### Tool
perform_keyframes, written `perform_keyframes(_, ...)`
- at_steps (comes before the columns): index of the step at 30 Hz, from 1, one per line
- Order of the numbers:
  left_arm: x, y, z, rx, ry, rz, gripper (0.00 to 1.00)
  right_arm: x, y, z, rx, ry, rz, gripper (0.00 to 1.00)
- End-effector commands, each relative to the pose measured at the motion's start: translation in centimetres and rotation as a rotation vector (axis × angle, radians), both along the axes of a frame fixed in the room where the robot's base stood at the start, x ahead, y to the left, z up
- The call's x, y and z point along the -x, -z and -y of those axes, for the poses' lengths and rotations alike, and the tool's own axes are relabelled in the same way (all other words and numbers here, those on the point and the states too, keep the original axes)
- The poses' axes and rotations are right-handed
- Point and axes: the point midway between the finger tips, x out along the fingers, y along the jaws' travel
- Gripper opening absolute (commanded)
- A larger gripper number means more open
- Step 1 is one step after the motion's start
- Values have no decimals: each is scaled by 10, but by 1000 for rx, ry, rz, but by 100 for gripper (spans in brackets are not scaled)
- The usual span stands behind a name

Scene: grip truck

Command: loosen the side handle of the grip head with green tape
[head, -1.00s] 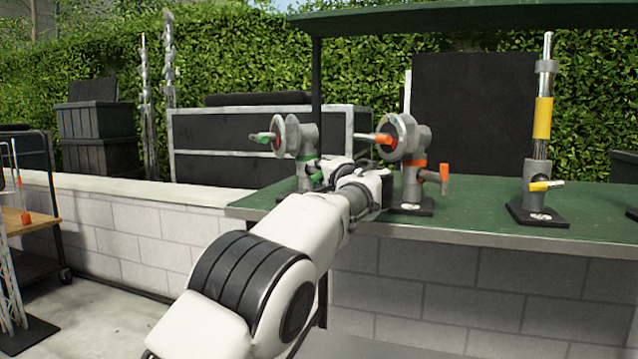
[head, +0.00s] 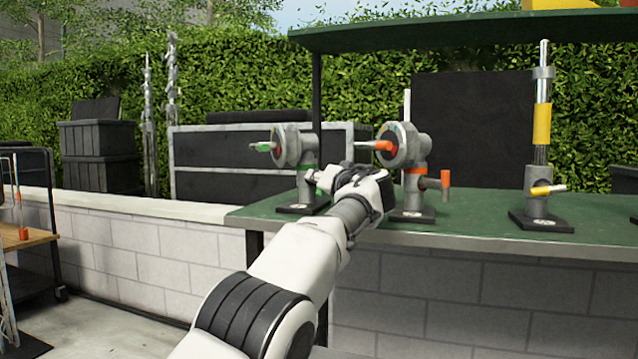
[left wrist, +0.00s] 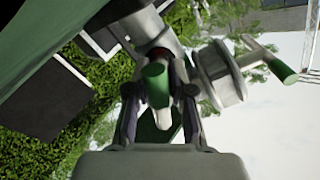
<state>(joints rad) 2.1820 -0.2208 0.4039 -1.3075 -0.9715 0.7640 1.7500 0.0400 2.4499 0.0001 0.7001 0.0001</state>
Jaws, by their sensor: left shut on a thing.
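The grip head with green tape (head: 299,148) stands upright on a small dark base on the green worktop. Its green-tipped front handle (head: 262,146) points left; this also shows at the upper right of the left wrist view (left wrist: 280,69). My left gripper (head: 322,178) is at the lower part of this head, from the right. In the left wrist view, my left gripper (left wrist: 158,108) has its two fingers on either side of the green-tipped side handle (left wrist: 155,75), shut on it. In the head view my gripper mostly hides this handle. My right gripper is not in view.
A similar grip head with orange tape (head: 408,150) stands close to the right of my left gripper. A stand with yellow tape (head: 541,125) is farther right on the worktop (head: 480,218). A dark post (head: 316,90) rises behind. A green shelf (head: 470,24) spans above.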

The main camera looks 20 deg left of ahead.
Motion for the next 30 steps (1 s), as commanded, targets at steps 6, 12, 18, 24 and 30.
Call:
perform_keyframes(6, 0, 1, 0, 19, 0, 16, 0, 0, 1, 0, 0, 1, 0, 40)
perform_keyframes(12, 0, 1, 0, 19, 1, 17, 0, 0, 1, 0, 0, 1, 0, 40)
perform_keyframes(18, 0, 1, 1, 19, 2, 16, 36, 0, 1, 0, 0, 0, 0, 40)
perform_keyframes(24, 0, 0, 0, 19, 1, 17, 48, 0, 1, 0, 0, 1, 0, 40)
perform_keyframes(30, 1, 0, 2, 19, 1, 17, 48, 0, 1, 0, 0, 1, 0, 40)
